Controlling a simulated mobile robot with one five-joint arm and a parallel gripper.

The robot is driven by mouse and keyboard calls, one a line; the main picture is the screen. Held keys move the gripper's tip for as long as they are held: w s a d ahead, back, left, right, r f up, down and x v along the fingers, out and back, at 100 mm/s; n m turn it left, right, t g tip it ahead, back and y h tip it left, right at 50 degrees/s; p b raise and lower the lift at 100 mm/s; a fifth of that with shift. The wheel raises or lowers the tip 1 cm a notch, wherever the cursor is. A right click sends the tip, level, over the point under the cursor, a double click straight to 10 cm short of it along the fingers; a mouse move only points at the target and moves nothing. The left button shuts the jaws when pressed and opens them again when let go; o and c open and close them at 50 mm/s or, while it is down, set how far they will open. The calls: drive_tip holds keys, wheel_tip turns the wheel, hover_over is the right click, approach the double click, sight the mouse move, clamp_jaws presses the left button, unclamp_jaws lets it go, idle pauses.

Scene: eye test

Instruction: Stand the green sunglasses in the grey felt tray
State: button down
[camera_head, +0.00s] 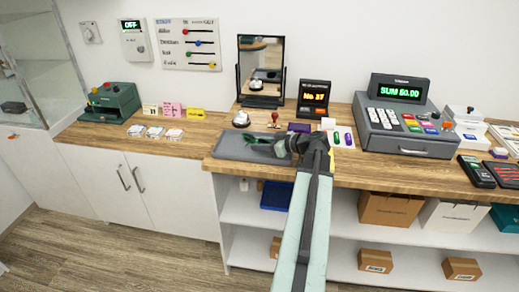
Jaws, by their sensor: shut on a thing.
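The grey felt tray (232,150) lies on the wooden counter at its front edge, left of the middle. The green sunglasses (259,142) are dark green and small in the view, over the right part of the tray. My gripper (284,146) reaches in from the right and is shut on the sunglasses. The jaws hide part of them. I cannot tell whether the sunglasses touch the tray floor. My arm hides the tray's right end.
A bell (241,119), a red-handled stamp (275,118) and a mirror (261,70) stand behind the tray. A small display (315,97) and a cash register (399,118) stand to the right.

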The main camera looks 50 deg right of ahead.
drive_tip(key=shift+a, duration=0.1)
drive_tip(key=c, duration=1.1)
unclamp_jaws()
drive_tip(key=shift+o, duration=0.2)
drive_tip(key=shift+r, duration=0.1)
drive_tip(key=p+v, duration=0.4)
drive_tip(key=v, duration=0.7)
drive_tip(key=shift+s+r+p, duration=0.25)
drive_tip(key=shift+p, duration=0.05)
drive_tip(key=shift+s, duration=0.3)
